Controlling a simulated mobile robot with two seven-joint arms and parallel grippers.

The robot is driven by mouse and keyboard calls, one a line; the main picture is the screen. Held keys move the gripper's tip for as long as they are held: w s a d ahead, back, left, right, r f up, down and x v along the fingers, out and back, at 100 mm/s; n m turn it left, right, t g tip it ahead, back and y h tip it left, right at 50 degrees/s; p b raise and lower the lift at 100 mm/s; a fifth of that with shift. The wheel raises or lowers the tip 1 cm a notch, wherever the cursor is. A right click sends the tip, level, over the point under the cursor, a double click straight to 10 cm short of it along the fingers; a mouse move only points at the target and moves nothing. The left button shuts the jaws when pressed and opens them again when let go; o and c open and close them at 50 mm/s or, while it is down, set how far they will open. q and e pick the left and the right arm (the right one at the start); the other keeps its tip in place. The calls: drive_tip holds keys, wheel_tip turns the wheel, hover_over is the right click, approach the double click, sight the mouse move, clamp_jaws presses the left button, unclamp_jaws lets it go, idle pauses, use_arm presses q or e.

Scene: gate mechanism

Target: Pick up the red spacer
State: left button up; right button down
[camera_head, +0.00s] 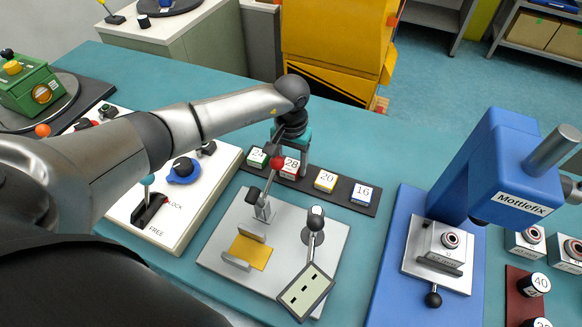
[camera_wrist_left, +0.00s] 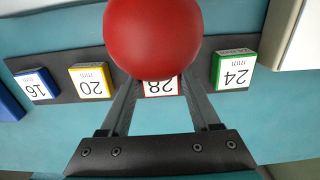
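The red spacer (camera_head: 291,168), with a white top marked 28, sits in the dark strip between the green 24 spacer (camera_head: 257,157) and the yellow 20 spacer (camera_head: 325,181). My left gripper (camera_head: 288,155) is right over it, fingers pointing down. In the left wrist view the red spacer (camera_wrist_left: 161,88) shows between the two spread fingers, with no clear contact. A red ball knob (camera_wrist_left: 153,36) stands close to the camera and hides the fingertips and part of the spacer. My right gripper is not in view.
The red knob (camera_head: 277,162) tops a lever on the grey fixture plate (camera_head: 219,243) in front of the strip. The blue 16 spacer (camera_head: 363,193) is at the strip's right end. A white lock panel (camera_head: 178,225) is left; a blue Mottlefix press (camera_head: 500,170) is right.

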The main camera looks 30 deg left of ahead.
use_arm(q)
clamp_jaws()
drive_tip(key=shift+r, duration=0.15)
idle(0.4)
